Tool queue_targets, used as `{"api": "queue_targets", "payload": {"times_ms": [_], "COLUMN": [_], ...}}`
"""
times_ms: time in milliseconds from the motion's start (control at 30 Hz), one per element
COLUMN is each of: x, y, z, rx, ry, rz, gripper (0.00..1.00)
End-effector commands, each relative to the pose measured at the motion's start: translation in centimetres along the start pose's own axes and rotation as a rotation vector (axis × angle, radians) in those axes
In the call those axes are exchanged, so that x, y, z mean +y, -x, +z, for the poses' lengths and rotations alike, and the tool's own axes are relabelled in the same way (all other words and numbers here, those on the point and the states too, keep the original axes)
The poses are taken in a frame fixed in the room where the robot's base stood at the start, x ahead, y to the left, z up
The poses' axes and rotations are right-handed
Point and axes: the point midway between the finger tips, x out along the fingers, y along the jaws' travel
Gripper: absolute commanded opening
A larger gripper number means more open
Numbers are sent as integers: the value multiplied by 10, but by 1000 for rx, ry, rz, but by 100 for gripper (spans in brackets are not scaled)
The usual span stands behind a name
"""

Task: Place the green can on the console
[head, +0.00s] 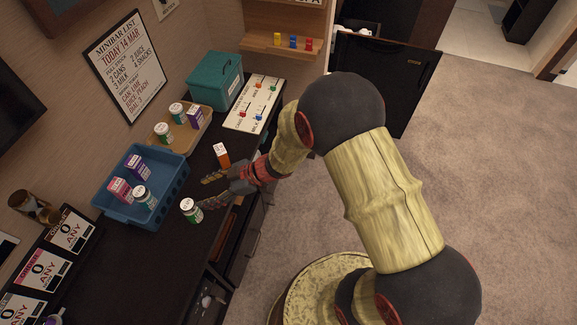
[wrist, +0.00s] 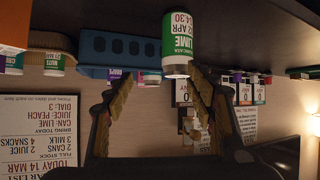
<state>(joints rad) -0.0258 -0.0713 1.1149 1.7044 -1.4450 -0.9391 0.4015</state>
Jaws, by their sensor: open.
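A white and green lime can (head: 191,209) stands upright on the dark console (head: 165,262), near its front edge and right of the blue crate (head: 176,201). In the wrist view, which is upside down, the lime can (wrist: 178,45) shows its LIME label. My gripper (head: 202,192) reaches over the console, open and empty. Its fingertips (wrist: 162,80) are just short of the can, which lies closer to one finger; I cannot tell whether they touch. Another green and white can (head: 143,198) is in the blue crate, with a pink carton (head: 120,190) and a purple carton (head: 136,165).
An orange and white carton (head: 221,155) stands just beyond my gripper. A wooden tray (head: 198,138) holds green-labelled cans and a purple carton. A teal box (head: 214,80), a board with coloured pieces (head: 252,103) and number cards (head: 40,272) line the console.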

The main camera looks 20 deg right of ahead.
Motion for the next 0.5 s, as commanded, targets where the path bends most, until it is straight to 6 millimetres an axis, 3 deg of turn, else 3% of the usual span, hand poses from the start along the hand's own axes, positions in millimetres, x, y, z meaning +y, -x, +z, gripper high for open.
{"api": "queue_targets", "payload": {"times_ms": [67,167,200,300,400,500], "x": [40,100,122,152,152,122], "y": [20,70,98,174,251,317], "z": [-22,-52,-65,-90,-105,-112], "rx": [-41,-127,-165,-259,-340,-405], "ry": [23,21,7,-66,-186,-343], "rz": [128,357,457,679,854,970], "gripper": [55,55,55,55,55,55]}}
